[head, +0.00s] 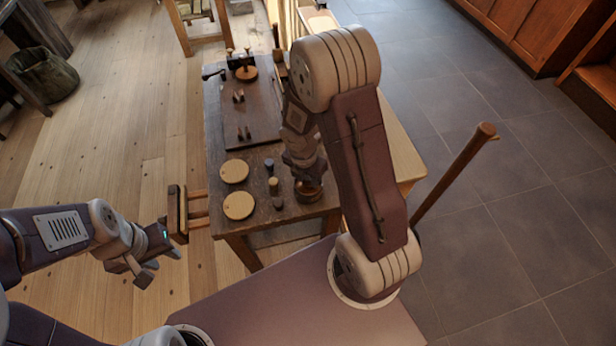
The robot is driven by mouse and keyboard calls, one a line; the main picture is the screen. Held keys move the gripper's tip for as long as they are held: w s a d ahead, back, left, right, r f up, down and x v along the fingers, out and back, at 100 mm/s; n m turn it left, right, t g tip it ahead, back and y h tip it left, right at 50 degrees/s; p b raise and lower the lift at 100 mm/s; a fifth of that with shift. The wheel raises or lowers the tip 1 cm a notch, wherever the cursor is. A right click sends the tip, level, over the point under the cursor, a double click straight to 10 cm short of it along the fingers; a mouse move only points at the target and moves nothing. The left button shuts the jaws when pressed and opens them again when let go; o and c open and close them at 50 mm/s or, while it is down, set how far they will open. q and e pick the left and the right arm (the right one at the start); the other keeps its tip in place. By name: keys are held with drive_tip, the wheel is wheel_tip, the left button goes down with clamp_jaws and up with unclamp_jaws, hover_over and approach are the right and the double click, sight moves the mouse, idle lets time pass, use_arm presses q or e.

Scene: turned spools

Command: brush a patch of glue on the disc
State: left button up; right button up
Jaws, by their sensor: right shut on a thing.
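Two pale round discs lie flat near the left edge of the wooden bench, a farther disc (234,171) and a nearer disc (238,206). A small round dark pot (309,194) stands to their right, near the bench's front edge. My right gripper (305,174) is right over the pot and shut on what seems to be a brush. The brush is mostly hidden by the gripper and the pot, so I cannot tell how deep its tip is. My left gripper (160,268) is open and empty, off the bench to the left.
Small turned pegs (274,188) stand between the discs and the pot. A dark board (250,115) with several small pieces lies farther back on the bench (258,225). A vise (178,214) juts from the left edge. A wooden pole (455,170) leans at the right.

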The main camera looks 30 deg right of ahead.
wheel_tip(320, 180, up, 7)
drive_tip(key=p, duration=0.8)
drive_tip(key=shift+r, duration=0.1)
idle(0.6)
